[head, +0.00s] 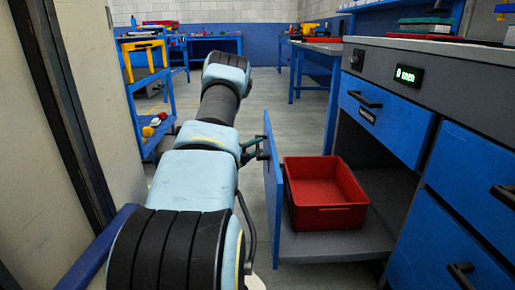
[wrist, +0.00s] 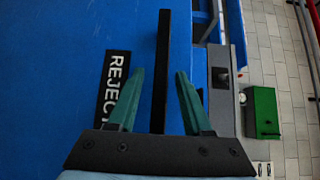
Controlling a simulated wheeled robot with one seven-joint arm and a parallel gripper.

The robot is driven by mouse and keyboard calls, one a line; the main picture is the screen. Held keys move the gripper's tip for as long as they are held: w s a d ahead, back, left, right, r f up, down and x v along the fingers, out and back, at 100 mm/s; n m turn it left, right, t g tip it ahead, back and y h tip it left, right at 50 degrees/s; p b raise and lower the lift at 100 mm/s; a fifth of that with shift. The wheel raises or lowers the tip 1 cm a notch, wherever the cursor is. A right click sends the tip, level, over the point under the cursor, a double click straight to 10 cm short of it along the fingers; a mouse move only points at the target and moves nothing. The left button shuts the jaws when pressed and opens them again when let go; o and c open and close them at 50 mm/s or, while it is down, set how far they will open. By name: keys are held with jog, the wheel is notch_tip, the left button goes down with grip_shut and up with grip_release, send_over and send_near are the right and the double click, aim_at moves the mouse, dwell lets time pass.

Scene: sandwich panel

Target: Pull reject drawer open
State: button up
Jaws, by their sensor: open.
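The reject drawer's blue front (head: 272,200) stands well out from the cabinet in the head view, with its grey tray (head: 330,246) exposed. In the wrist view the blue front (wrist: 60,70) fills the left, with a black REJECT label (wrist: 115,88) on it. The black bar handle (wrist: 165,45) runs between the two green fingers of my gripper (wrist: 160,75). The fingers are open, with a visible gap on each side of the bar. In the head view my gripper (head: 250,149) is at the outer face of the drawer front, partly hidden by my arm.
A red bin (head: 326,210) sits on the drawer tray. Closed blue drawers with black handles (head: 365,99) are in the cabinet at right, under a green display (head: 408,75). A pale panel (head: 85,90) stands close at left. Grey floor (head: 270,95) is open ahead between benches.

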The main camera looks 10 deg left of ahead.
jog(key=p+v, duration=0.2)
jog(key=v, duration=0.8)
jog(key=shift+s+a, duration=0.25)
jog(key=shift+s, duration=0.1)
notch_tip(320, 180, up, 8)
jog(key=n+g+y, duration=0.2)
jog(key=n+y, duration=0.7)
jog(key=n, duration=0.3)
jog(key=s+d+r+n+g+y, duration=0.1)
jog(key=s+d+r+n+g, duration=0.2)
jog(key=s, duration=0.7)
jog(key=s+d+r+n+g+p, duration=0.1)
jog(key=s+d+n+g, duration=0.3)
jog(key=s, duration=0.6)
jog(key=s+d+r+n+g+y, duration=0.15)
jog(key=s+n+g, duration=0.35)
jog(key=s, duration=0.5)
notch_tip(320, 180, up, 35)
jog(key=t+p, duration=0.1)
jog(key=p, duration=3.4)
jog(key=shift+d+h+p, duration=0.2)
jog(key=shift+h+p, duration=0.15)
